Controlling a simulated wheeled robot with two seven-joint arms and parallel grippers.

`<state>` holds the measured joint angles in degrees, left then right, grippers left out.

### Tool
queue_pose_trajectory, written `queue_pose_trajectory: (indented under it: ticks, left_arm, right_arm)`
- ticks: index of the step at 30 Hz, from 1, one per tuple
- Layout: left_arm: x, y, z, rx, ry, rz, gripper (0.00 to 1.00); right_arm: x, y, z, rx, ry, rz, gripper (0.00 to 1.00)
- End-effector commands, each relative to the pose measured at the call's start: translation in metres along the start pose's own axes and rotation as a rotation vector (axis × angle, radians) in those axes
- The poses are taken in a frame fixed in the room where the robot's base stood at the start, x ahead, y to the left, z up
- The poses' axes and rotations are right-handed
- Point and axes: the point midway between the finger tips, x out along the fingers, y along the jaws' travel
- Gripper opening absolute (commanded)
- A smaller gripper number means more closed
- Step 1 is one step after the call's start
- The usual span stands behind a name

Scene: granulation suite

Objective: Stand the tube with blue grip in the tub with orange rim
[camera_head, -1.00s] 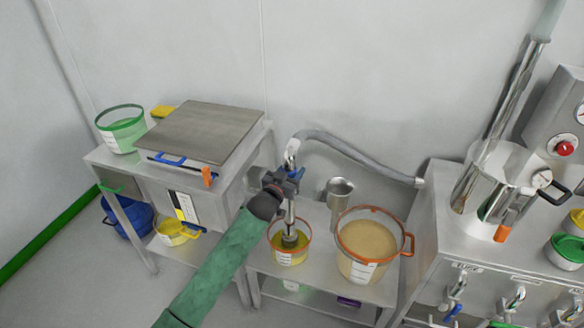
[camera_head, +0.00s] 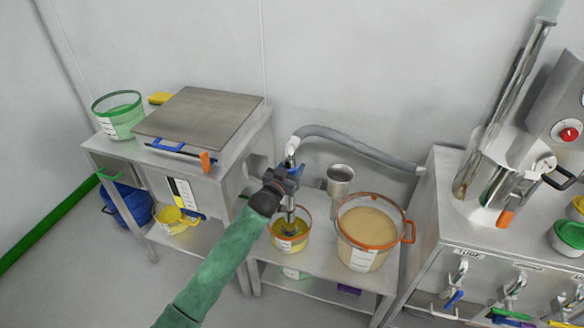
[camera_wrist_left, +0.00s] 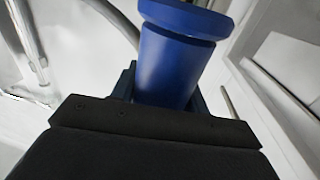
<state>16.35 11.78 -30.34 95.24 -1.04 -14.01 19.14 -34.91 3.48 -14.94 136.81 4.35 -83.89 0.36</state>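The tube with blue grip is a metal pipe (camera_head: 291,212) with a grey hose at its top. It stands roughly upright, its lower end inside the small tub with orange rim (camera_head: 290,249), which holds something yellow. I cannot tell whether the end touches the tub's bottom. My left gripper (camera_head: 289,180) is closed around the blue grip, above the tub. In the left wrist view the blue grip (camera_wrist_left: 172,62) fills the space between the fingers, whose tips are hidden. My right gripper is not in view.
A larger orange-rimmed tub (camera_head: 357,258) with tan contents stands just right of the small one. A metal jug (camera_head: 340,178) is behind. The hose (camera_head: 360,148) runs to the metal cabinet (camera_head: 428,205) at right. A bench with a flat scale plate (camera_head: 200,113) stands left.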

Motion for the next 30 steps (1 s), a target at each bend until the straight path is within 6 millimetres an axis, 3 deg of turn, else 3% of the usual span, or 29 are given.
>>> queue_pose_trajectory:
  ticks: [1, 3, 4, 14, 30]
  left_arm:
    - [0.0, 0.0, -0.001, 0.0, 0.001, 0.0, 0.54]
    - [0.0, 0.0, -0.001, 0.0, 0.001, 0.0, 0.68]
    - [0.0, 0.0, -0.001, 0.0, 0.001, 0.0, 0.7]
    - [-0.003, 0.0, 0.002, 0.0, -0.002, 0.0, 0.7]
    - [-0.072, 0.0, 0.001, 0.0, -0.001, 0.0, 0.7]
  right_arm:
    - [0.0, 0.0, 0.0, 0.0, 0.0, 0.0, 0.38]
    - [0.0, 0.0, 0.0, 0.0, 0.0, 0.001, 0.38]
    - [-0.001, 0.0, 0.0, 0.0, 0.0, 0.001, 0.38]
    - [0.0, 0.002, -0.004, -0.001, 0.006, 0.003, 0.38]
    - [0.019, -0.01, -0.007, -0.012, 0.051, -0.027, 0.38]
